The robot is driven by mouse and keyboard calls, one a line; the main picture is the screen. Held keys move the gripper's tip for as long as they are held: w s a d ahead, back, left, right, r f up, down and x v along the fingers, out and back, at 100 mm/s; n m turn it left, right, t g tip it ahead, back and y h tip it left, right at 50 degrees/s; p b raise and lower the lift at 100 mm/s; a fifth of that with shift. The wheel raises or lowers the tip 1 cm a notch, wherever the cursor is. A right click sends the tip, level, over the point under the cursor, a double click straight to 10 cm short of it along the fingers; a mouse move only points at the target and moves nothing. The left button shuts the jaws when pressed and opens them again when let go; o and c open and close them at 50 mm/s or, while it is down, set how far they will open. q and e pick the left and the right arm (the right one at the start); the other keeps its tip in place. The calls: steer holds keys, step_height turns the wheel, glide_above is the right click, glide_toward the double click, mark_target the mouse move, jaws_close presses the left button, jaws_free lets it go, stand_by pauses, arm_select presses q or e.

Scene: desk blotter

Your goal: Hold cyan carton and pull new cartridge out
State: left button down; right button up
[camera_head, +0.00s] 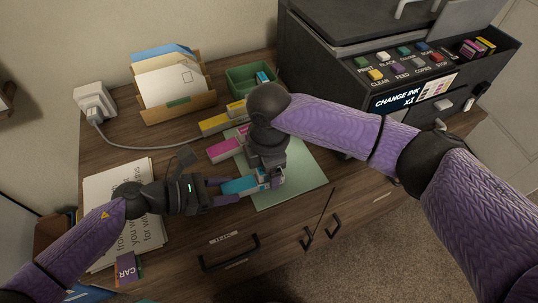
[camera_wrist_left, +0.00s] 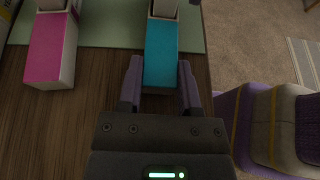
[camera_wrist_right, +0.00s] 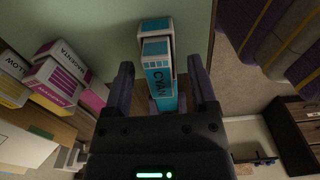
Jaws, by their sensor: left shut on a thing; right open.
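The cyan carton (camera_head: 240,186) lies at the front edge of the green blotter (camera_head: 300,184). My left gripper (camera_head: 224,190) is shut on its near part from the left; in the left wrist view the carton (camera_wrist_left: 161,50) sits between the fingers (camera_wrist_left: 159,88). My right gripper (camera_head: 268,180) points down over the carton's right end. In the right wrist view its open fingers (camera_wrist_right: 161,88) stand on either side of the cyan-labelled block (camera_wrist_right: 158,80), with a pale end (camera_wrist_right: 155,27) beyond. I cannot tell cartridge from carton clearly, nor whether the right fingers touch.
A magenta carton (camera_head: 224,149) and a yellow carton (camera_head: 214,124) lie behind. The printer (camera_head: 390,70) stands at the back right. A letter holder (camera_head: 176,98) and papers (camera_head: 112,190) are at left. The right of the blotter is clear.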

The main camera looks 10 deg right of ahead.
jaws_close()
steer(key=shift+r, duration=0.15)
steer(key=shift+r, duration=3.3)
steer(key=shift+r, duration=0.1)
